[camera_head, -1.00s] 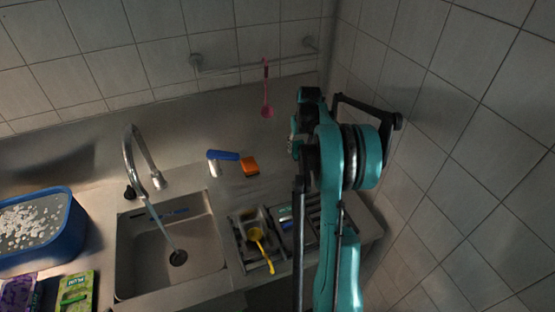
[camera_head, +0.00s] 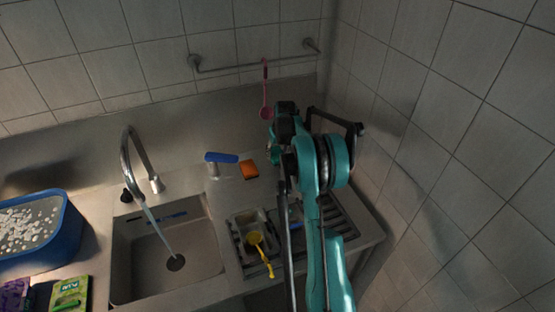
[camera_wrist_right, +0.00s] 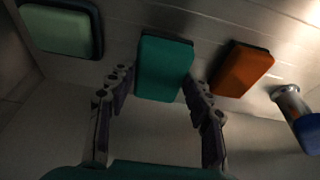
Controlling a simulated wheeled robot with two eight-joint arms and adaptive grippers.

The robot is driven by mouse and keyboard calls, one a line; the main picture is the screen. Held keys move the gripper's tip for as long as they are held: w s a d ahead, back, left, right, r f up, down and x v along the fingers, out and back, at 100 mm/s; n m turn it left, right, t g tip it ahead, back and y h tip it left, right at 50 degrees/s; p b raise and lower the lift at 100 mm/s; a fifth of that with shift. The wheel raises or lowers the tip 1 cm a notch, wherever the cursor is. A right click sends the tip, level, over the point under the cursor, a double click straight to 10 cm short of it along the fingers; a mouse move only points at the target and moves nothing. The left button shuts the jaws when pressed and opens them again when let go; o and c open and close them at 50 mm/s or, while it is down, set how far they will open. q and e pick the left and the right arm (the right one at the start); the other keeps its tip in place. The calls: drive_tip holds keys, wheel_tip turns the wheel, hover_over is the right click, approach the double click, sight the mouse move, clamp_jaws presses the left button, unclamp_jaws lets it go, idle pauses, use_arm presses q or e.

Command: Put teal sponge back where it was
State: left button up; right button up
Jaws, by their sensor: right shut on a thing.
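The teal sponge (camera_wrist_right: 163,68) is a flat block in the middle of the right wrist view. My right gripper (camera_wrist_right: 160,84) is shut on it, with one finger along each side. In the head view my right arm reaches over the counter's right part, and its wrist hides most of the gripper and sponge. An orange sponge (camera_wrist_right: 242,68) lies to the right of the teal one in the wrist view; in the head view it is on the back ledge (camera_head: 249,169). My left gripper is not in view.
A blue-topped metal fixture (camera_head: 221,157) stands left of the orange sponge. A pale green block with a dark rim (camera_wrist_right: 60,30) is at the wrist view's left. A pink utensil (camera_head: 266,100) hangs from the rail. The sink, faucet (camera_head: 135,155) and yellow ladle (camera_head: 258,248) are nearby.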

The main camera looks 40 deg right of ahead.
sight(278, 155)
wheel_tip(278, 155, down, 4)
drive_tip(key=shift+r+b, duration=0.25)
drive_tip(key=shift+b, duration=0.15)
drive_tip(key=shift+c, duration=0.4)
drive_tip(key=shift+r, duration=0.1)
drive_tip(key=o, duration=1.1)
